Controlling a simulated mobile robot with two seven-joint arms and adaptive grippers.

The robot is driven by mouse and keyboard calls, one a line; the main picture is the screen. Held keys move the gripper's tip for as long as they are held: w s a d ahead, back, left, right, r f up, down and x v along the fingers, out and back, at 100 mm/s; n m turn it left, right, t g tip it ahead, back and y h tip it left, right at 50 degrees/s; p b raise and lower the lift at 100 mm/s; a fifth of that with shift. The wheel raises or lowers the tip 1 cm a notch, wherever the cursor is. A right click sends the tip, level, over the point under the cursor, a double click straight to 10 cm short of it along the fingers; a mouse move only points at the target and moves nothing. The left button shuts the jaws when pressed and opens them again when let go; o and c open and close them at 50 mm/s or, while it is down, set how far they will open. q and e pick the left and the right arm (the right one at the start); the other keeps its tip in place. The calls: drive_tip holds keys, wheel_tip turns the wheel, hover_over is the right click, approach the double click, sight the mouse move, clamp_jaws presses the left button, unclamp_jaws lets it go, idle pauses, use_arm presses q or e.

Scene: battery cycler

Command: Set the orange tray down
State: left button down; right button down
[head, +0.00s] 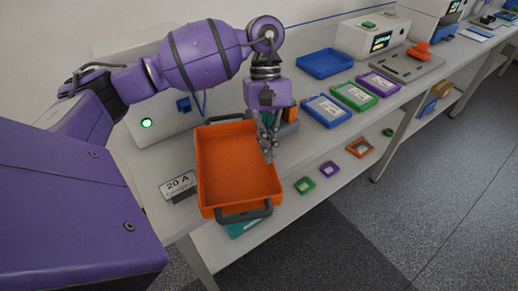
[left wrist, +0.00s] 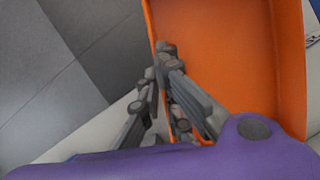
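The orange tray (head: 232,165) is empty, with a dark handle at each end, at the near left part of the bench in the head view. It looks roughly level, but I cannot tell whether it touches the bench. My left gripper (head: 268,150) points down at the tray's right long wall, with its fingers shut on that wall. In the left wrist view, the fingers (left wrist: 165,75) straddle the wall of the orange tray (left wrist: 225,60). My right gripper is not in view.
A teal item (head: 243,229) shows partly under the tray's near end. A "20 A" label (head: 178,186) stands left of the tray. A blue tray (head: 325,63) and several framed coloured trays (head: 354,96) lie farther along the bench. A lower shelf holds small coloured trays.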

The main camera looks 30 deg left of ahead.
use_arm(q)
wheel_tip(320, 180, down, 2)
drive_tip(key=shift+w, duration=0.1)
drive_tip(key=shift+f, duration=2.25)
drive_tip(key=c, duration=2)
unclamp_jaws()
